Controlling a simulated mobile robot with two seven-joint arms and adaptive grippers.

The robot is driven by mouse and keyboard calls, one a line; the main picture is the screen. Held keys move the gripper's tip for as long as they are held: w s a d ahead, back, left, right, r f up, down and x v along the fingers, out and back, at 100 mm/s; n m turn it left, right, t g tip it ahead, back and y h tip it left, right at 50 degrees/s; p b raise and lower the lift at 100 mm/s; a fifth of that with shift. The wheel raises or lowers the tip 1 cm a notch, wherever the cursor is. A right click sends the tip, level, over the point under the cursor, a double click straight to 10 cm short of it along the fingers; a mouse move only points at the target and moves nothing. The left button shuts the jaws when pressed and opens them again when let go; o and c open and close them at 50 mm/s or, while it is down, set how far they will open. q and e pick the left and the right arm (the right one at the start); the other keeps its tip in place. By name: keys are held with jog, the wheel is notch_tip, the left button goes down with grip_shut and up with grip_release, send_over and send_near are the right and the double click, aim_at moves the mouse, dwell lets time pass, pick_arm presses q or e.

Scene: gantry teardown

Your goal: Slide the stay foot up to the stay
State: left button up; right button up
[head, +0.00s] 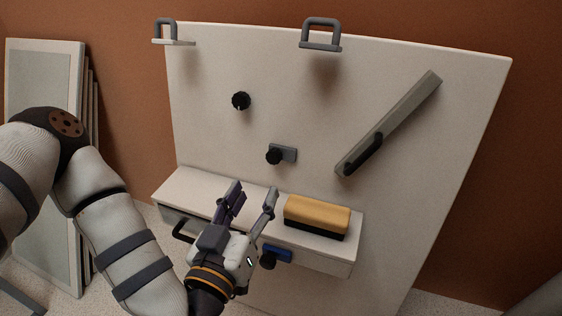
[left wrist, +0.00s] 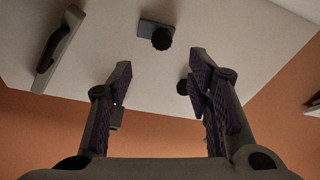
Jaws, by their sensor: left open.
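I cannot tell for certain which part is the stay foot. A yellow block with a black base (head: 318,214) sits on the white ledge (head: 182,187) of the upright panel. A slanted grey bar (head: 405,108) with a black handle (head: 362,157) is on the panel at the right, possibly the stay; it also shows in the left wrist view (left wrist: 60,40). My left gripper (head: 254,190) is open and empty in front of the ledge, left of the yellow block. The left wrist view shows its fingers (left wrist: 162,68) apart with nothing between them. My right gripper is not in view.
The white panel (head: 215,60) carries two grey loop handles (head: 321,35) on top, a round black knob (head: 241,101) and a knobbed grey latch (head: 286,153). A blue piece (head: 278,253) is on the ledge front. Flat panels (head: 45,60) lean at the left.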

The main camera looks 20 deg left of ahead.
aim_at(273, 158)
pick_arm(q)
jog(key=w+b, duration=0.1)
jog(key=w, duration=0.2)
jog(key=w+b, duration=0.1)
jog(key=w, duration=0.2)
jog(key=w+b, duration=0.2)
jog(key=w, duration=0.2)
jog(key=shift+a+f, duration=0.1)
jog(key=shift+a, duration=0.2)
jog(key=shift+w, duration=0.55)
jog(key=shift+d, duration=0.1)
grip_shut()
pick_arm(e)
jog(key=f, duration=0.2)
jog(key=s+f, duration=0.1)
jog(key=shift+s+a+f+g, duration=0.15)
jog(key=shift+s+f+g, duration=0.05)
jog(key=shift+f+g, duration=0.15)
